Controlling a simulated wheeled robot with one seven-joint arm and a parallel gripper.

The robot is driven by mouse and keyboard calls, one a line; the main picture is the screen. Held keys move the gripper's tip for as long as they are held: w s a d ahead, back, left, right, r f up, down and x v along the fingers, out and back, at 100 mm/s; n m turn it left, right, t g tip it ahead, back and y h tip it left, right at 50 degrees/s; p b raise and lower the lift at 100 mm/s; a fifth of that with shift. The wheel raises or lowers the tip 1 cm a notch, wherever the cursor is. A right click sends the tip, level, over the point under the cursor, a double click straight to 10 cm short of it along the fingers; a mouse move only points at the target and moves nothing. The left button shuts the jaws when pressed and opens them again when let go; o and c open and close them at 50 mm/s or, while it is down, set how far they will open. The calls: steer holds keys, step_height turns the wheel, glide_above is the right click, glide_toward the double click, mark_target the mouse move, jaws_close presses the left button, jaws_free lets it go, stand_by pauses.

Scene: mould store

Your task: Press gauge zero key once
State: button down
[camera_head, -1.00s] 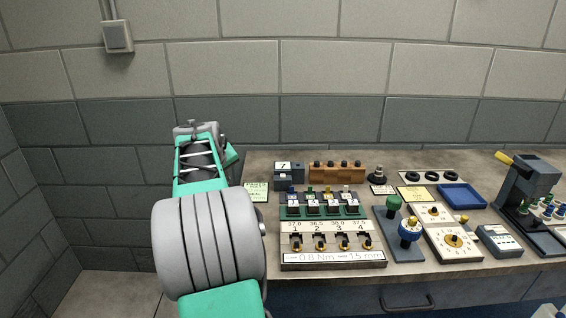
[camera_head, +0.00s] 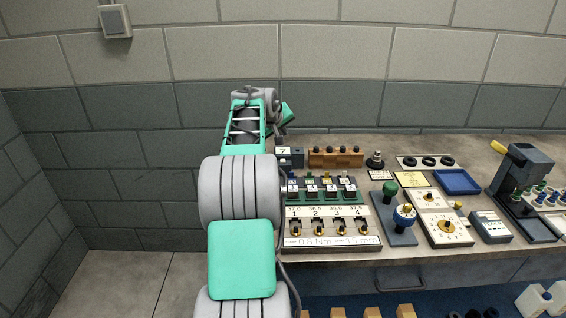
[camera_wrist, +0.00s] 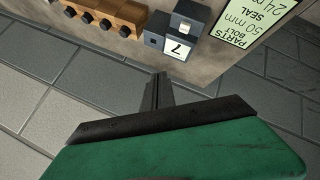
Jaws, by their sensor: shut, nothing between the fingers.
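A dark box showing a "7" (camera_wrist: 178,48) is in the wrist view, with a grey part bearing a small pale button (camera_wrist: 184,28) joined to it. In the head view this box (camera_head: 290,152) stands at the back left of the bench. I cannot tell whether that button is the gauge zero key. A small grey device with a display and keys (camera_head: 490,226) lies at the right of the bench. My gripper (camera_wrist: 160,78) is shut and empty, its dark fingertips just short of the "7" box in the wrist picture. In the head view the fingertips cannot be made out.
A wooden block with several dark knobs (camera_head: 335,158) stands beside the "7" box. A rack with several numbered stations (camera_head: 330,228) is in front. A blue tray (camera_head: 457,182) and a lever press (camera_head: 527,170) are on the right. A parts label (camera_wrist: 248,28) lies near the box.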

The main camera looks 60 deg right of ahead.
steer(key=b, duration=0.5)
glide_toward(284, 158)
steer(key=d, duration=0.1)
steer(key=d+f, duration=0.1)
steer(key=d, duration=0.1)
steer(key=d+f, duration=0.1)
steer(key=shift+w+d+f, duration=0.2)
steer(key=shift+w, duration=0.05)
steer(key=shift+f, duration=0.1)
stand_by(1.0)
steer(key=shift+f, duration=0.3)
steer(key=shift+f+b, duration=0.5)
steer(key=shift+f, duration=0.05)
stand_by(0.7)
steer(key=shift+r+p, duration=0.7)
steer(key=shift+r, duration=0.2)
steer(key=shift+r, duration=0.1)
steer(key=shift+r+p, duration=1.95)
steer(key=shift+r, duration=0.5)
